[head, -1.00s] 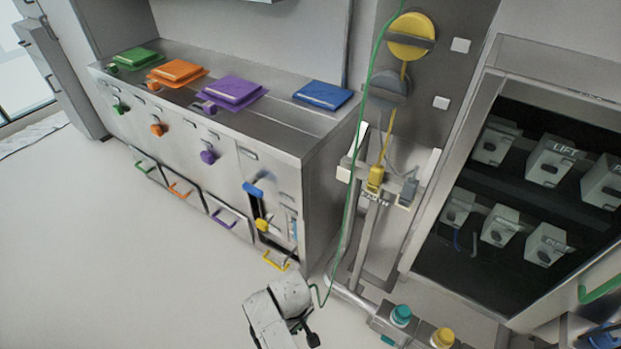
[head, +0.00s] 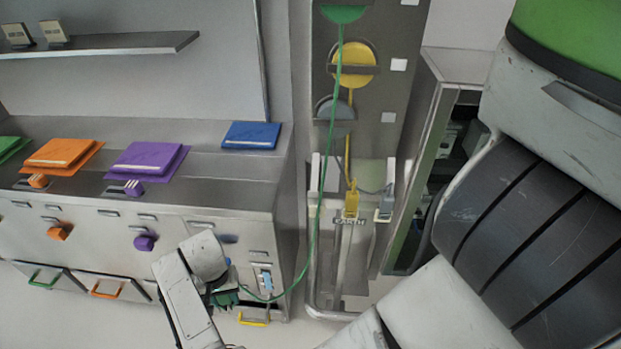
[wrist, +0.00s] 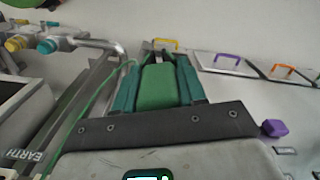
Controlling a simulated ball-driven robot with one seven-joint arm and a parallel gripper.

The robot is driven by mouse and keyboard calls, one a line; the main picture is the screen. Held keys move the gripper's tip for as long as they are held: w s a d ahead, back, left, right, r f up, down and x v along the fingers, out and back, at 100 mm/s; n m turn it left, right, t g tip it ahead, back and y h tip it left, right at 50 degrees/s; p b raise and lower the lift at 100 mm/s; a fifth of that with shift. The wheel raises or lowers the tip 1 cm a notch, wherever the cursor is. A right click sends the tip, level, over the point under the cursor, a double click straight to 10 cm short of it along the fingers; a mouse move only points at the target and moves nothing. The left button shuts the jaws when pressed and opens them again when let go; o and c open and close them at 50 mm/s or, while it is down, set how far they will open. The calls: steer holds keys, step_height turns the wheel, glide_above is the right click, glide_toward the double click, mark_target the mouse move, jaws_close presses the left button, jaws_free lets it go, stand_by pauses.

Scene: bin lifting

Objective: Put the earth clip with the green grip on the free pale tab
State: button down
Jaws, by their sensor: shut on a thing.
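My gripper (wrist: 158,64) has its teal fingers shut on the green grip of the earth clip (wrist: 157,90) in the wrist view. In the head view my gripper (head: 226,288) is low in front of the cabinet's right end, left of the earth bar; the clip there is mostly hidden. A green cable (head: 312,232) runs from it up to the green reel (head: 343,14).
The steel cabinet (head: 130,215) with coloured lids and handles stands at the left. A yellow reel (head: 352,66) and a grey reel (head: 335,113) hang above the bar. An open cabinet (head: 440,130) stands right of the bar, partly hidden by my arm.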

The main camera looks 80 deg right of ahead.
steer(key=s+d+r+m+p, duration=0.1)
steer(key=s+d+r+m, duration=0.2)
steer(key=d+r+m, duration=0.45)
steer(key=s+d+r+m+p, duration=0.1)
steer(key=s+d+r+m, duration=0.3)
steer(key=d, duration=0.6)
steer(key=s+d+r+m+p, duration=0.2)
steer(key=s+d+r+m, duration=0.8)
steer(key=s+d, duration=0.15)
steer(key=f+b, duration=0.2)
steer(key=f, duration=0.3)
steer(key=shift+s+a+f+b, duration=0.1)
steer(key=shift+s+f+b, duration=0.15)
steer(key=shift+s+b, duration=0.15)
steer(key=shift+r+p, duration=0.35)
steer(key=shift+p, duration=0.05)
steer(key=shift+w+f, duration=0.1)
steer(key=shift+f, duration=0.1)
steer(key=shift+f+b, duration=0.95)
steer(key=shift+f, duration=0.5)
steer(key=shift+f, duration=0.1)
